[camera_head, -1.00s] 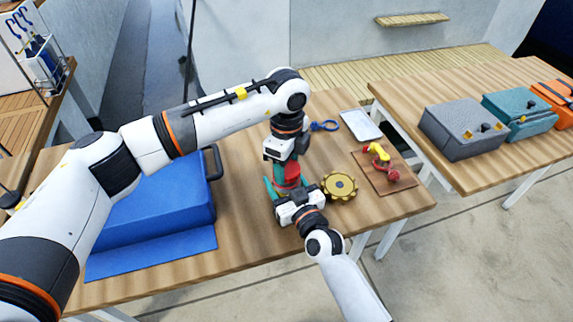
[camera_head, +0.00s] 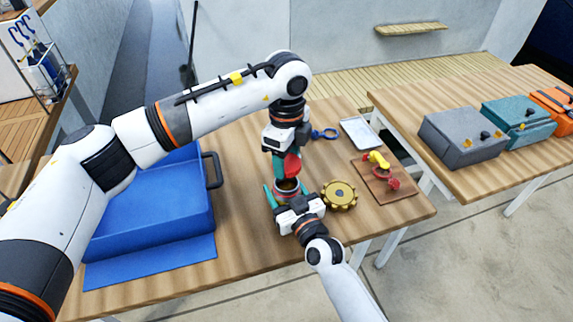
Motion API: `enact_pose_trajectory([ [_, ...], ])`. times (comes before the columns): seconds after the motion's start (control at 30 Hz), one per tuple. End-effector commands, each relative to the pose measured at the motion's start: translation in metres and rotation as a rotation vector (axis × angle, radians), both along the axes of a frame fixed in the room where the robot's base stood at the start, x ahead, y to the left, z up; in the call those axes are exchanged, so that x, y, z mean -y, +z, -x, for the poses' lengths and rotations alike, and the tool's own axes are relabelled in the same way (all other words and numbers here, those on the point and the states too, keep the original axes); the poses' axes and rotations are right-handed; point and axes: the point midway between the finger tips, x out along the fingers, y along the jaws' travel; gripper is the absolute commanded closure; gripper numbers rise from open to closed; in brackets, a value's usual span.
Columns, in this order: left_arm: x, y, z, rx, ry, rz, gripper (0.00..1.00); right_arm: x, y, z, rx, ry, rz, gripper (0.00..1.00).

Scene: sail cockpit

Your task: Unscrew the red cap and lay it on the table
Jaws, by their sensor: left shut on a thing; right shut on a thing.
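The red cap (camera_head: 292,165) is in my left gripper (camera_head: 284,166), which points down and is shut on it. The cap is tilted and held above the container. The container (camera_head: 287,188) stands on the wooden table with its round dark mouth open. My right gripper (camera_head: 285,195) comes in from the front and is shut around the container's body, with teal fingers on both sides of it. Much of the container's lower body is hidden behind the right gripper.
A blue open box (camera_head: 150,222) with a dark handle stands at left. A yellow gear wheel (camera_head: 339,194) lies right of the container. Further right are a brown board (camera_head: 393,190) with yellow and red fittings, a white tray (camera_head: 350,132) and blue rings (camera_head: 325,134). Bare table (camera_head: 240,245) lies front left.

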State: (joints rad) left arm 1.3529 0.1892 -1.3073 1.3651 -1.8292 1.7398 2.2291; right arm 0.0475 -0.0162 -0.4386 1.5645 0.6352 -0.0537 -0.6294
Motion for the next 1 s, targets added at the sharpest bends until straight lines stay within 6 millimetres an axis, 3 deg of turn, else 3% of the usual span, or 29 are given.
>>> enact_pose_trajectory([
  [0.2, 0.0, 0.003, 0.0, 0.0, 0.0, 0.0, 0.73, 0.0, -0.003, 0.001, -0.005, 0.001, 0.001, 1.0],
  [0.23, 0.0, 0.003, 0.0, 0.0, 0.0, 0.0, 0.73, 0.0, -0.003, 0.001, -0.005, 0.001, 0.001, 0.37],
  [0.37, 0.0, 0.002, 0.0, 0.0, 0.0, 0.0, 0.73, 0.0, -0.002, 0.001, -0.004, 0.001, 0.001, 0.15],
  [0.77, 0.0, 0.002, 0.0, 0.0, 0.0, 0.0, 0.73, 0.003, -0.001, 0.006, -0.002, 0.0, 0.001, 0.13],
  [1.0, 0.0, 0.0, 0.0, 0.0, 0.0, 0.0, 0.73, 0.024, -0.003, 0.047, -0.004, 0.001, 0.002, 0.13],
])
